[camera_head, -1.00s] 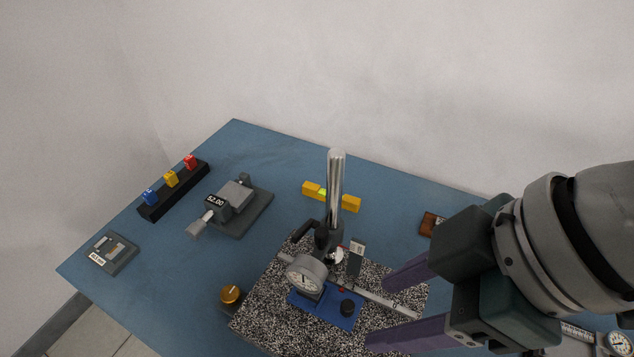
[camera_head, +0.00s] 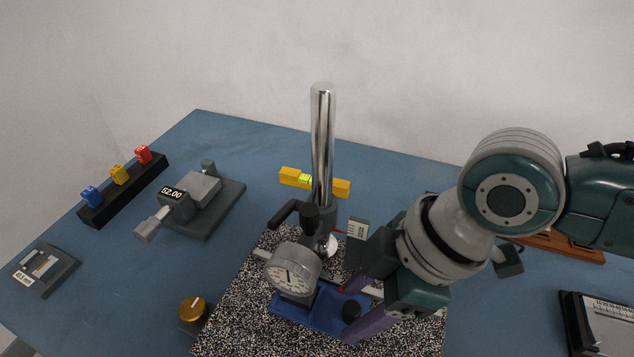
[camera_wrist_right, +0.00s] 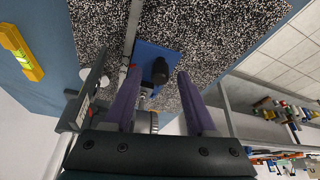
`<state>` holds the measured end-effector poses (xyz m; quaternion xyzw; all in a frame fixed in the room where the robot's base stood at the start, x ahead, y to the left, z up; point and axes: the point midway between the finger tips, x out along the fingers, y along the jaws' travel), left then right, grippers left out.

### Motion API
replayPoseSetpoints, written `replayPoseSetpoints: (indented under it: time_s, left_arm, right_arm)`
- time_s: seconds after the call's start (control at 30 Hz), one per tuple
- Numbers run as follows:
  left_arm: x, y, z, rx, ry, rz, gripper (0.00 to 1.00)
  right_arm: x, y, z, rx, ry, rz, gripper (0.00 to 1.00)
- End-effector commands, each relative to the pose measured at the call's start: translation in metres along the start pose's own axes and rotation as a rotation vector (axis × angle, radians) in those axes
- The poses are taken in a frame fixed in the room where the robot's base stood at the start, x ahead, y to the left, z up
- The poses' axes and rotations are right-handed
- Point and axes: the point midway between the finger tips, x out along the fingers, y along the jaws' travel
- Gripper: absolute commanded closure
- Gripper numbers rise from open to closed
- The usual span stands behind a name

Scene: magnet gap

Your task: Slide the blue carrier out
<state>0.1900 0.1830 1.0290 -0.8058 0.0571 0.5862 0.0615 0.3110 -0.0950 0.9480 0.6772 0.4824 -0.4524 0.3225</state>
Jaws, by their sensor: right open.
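The blue carrier (camera_head: 310,313) is a flat blue plate with a black knob (camera_head: 351,312), lying on the speckled granite plate (camera_head: 235,330) beside a pale rail. The dial gauge (camera_head: 293,268) stands over its left part. My right gripper (camera_head: 345,315) is open, with its purple fingers on either side of the knob. In the right wrist view, the carrier (camera_wrist_right: 150,52) and knob (camera_wrist_right: 160,70) show between the fingertips. I cannot tell how far down around the knob the fingers reach. Nothing is held. My left gripper is not in view.
A tall steel post (camera_head: 322,140) rises behind the gauge. A small grey upright block (camera_head: 357,240) stands close to my right gripper. A yellow level (camera_head: 290,178), an orange knob (camera_head: 193,309) and a grey device reading 52.00 (camera_head: 200,200) sit around the granite plate.

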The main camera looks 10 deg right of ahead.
Motion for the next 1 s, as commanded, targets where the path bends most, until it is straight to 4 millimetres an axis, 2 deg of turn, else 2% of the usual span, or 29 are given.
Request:
replayPoseSetpoints:
  time_s: [0.13, 0.4, 0.9, 1.0]
  left_arm:
    - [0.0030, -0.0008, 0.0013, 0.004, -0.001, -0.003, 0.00]
    - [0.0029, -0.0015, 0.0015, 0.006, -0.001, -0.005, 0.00]
    - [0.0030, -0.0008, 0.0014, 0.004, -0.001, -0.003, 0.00]
    - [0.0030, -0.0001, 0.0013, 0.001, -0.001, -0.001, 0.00]
  right_arm:
    - [0.0120, 0.0001, 0.0001, 0.001, 0.000, 0.000, 0.43]
    - [0.0132, 0.0000, -0.0003, 0.000, 0.000, 0.001, 0.43]
    - [0.0131, -0.0001, 0.0000, 0.000, 0.000, 0.000, 0.98]
    - [0.0131, -0.0001, 0.0000, 0.000, 0.000, 0.000, 1.00]
